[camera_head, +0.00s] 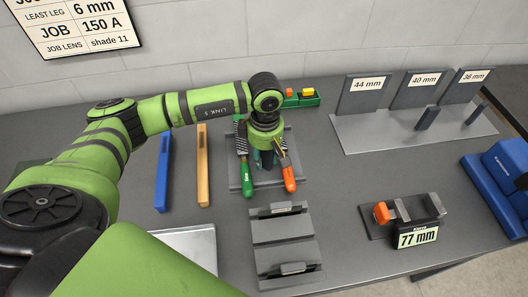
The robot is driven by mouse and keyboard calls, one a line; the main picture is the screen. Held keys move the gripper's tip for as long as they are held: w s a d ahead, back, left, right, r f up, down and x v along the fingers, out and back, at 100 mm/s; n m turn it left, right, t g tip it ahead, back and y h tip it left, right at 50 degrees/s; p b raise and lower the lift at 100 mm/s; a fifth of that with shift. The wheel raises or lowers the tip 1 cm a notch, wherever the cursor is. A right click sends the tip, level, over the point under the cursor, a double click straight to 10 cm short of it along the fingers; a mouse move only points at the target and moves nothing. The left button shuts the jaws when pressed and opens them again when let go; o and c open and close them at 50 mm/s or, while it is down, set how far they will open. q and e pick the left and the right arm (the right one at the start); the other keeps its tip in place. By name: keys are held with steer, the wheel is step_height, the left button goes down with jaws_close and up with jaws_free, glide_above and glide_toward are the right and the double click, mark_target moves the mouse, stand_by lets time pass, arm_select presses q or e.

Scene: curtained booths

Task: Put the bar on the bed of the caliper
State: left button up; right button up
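The caliper (380,216) stands at the front right with an orange knob, a light grey upright piece and a sign reading 77 mm. I cannot tell whether anything lies on its bed. Which piece is the task's bar is not clear. Two dark grey bars stand in front of the 40 mm and 36 mm plates, a nearer bar (427,118) and a farther bar (475,112). My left gripper (266,160) points down over the grey tool tray (262,182), between a green-handled and an orange-handled tool. Its fingers are mostly hidden under the wrist. My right gripper is out of view.
A dark grey rack (285,258) with small grey pieces lies in front of the tray. A blue strip (162,175) and a tan strip (203,170) lie left of it. A blue object (505,165) stands at the right edge. Bare table lies between the tray and caliper.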

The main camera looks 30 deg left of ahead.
arm_select(q)
jaws_close()
steer(key=shift+w+r, duration=0.1)
steer(key=shift+r, duration=0.1)
